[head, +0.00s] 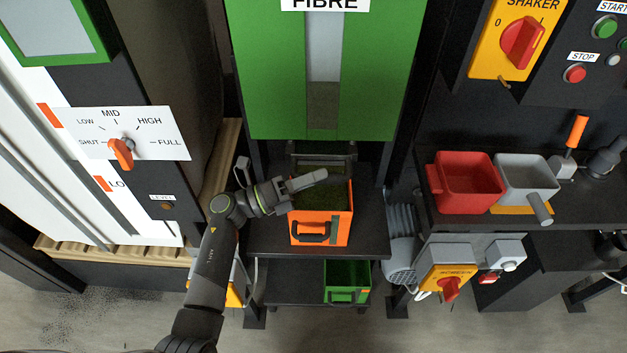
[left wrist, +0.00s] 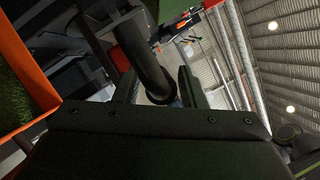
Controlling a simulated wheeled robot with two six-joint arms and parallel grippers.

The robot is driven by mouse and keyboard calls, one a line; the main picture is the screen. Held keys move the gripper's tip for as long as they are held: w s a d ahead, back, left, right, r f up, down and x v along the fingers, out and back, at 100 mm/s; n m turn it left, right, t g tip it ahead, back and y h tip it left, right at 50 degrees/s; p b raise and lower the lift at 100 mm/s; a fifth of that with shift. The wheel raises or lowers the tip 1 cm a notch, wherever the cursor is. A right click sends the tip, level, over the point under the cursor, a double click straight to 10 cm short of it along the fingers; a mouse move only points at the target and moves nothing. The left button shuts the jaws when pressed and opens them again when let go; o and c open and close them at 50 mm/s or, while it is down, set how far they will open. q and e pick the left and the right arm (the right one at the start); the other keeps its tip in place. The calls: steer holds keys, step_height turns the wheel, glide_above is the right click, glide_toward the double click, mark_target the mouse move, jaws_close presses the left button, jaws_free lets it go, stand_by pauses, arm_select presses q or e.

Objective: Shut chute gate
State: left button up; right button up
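The dark chute mouth (head: 320,150) is below the green FIBRE hopper (head: 272,90). I cannot tell how far its gate is open. An orange bin (head: 320,232) with green material inside stands under it, on a dark shelf. My left gripper (head: 316,177) is over the bin's back part, just in front of the chute. In the left wrist view, a dark round bar (left wrist: 145,55) passes between the two spread fingers; a gap shows on its right side. The bar's contact with the fingers is unclear. My right gripper is not in view.
At left, a dial plate (head: 172,142) marked SHUT to FULL has an orange lever (head: 122,152). A green bin (head: 346,280) is on the lower shelf. A red scoop bin (head: 468,182) and grey one (head: 527,178) stand on the right bench. A grey motor (head: 401,245) is right of the shelf.

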arm_select(q)
steer(key=shift+o, duration=0.4)
steer(key=shift+s+a+f, duration=0.1)
steer(key=shift+a+f, duration=0.1)
steer(key=shift+a, duration=0.1)
steer(key=b+v, duration=0.4)
steer(key=v, duration=0.7)
steer(key=shift+a+b, duration=0.15)
steer(key=shift+b, duration=0.15)
steer(key=shift+s, duration=0.2)
